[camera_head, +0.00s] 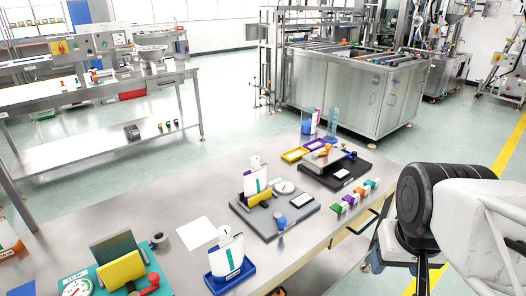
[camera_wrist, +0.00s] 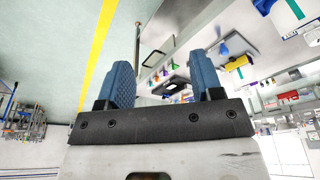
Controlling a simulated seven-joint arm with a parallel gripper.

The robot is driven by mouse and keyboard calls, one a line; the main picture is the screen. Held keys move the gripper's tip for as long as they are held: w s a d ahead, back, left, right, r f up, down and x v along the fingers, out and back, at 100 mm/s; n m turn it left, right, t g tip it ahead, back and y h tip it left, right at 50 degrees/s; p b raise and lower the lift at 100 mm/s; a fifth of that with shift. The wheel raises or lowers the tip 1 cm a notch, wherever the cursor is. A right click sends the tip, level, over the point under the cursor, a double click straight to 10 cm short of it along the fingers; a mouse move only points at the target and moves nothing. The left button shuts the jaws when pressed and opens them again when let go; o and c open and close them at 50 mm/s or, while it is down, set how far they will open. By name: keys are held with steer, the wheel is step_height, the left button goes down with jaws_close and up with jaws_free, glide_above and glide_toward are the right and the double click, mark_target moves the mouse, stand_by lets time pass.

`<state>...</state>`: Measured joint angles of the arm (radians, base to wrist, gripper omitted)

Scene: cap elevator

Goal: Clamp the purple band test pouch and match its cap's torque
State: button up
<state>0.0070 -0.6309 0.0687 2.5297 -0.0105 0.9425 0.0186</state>
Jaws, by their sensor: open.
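My gripper (camera_wrist: 165,82) shows in the wrist view with its two blue fingers wide apart and nothing between them. It is off to the right of the table, away from all pouches. In the head view a white pouch (camera_head: 255,182) with a teal stripe and a white cap stands at a grey clamp station (camera_head: 243,212), beside purple and yellow parts. This station has a round gauge (camera_head: 284,187) and a blue knob (camera_head: 282,222). A similar pouch (camera_head: 226,257) stands in a blue tray (camera_head: 246,273) in front.
A teal station (camera_head: 150,262) with a gauge and yellow block sits front left. A black station (camera_head: 368,173) with an orange knob stands farther back. Several coloured caps (camera_head: 350,199) line the right edge.

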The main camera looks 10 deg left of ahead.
steer(key=w+a+r, duration=0.2)
steer(key=w, duration=0.5)
steer(key=w+a+r, duration=0.3)
steer(key=w, duration=0.5)
steer(key=m+g, duration=0.2)
steer(key=g, duration=0.1)
glide_above(255, 158)
steer(key=f, duration=0.8)
steer(key=shift+s+d+f, duration=0.15)
steer(key=shift+d+f, duration=0.2)
steer(key=shift+w+a+f, duration=0.2)
steer(key=shift+w+a, duration=0.1)
steer(key=shift+a, duration=0.05)
steer(key=shift+f, duration=0.1)
steer(key=shift+f, duration=3.8)
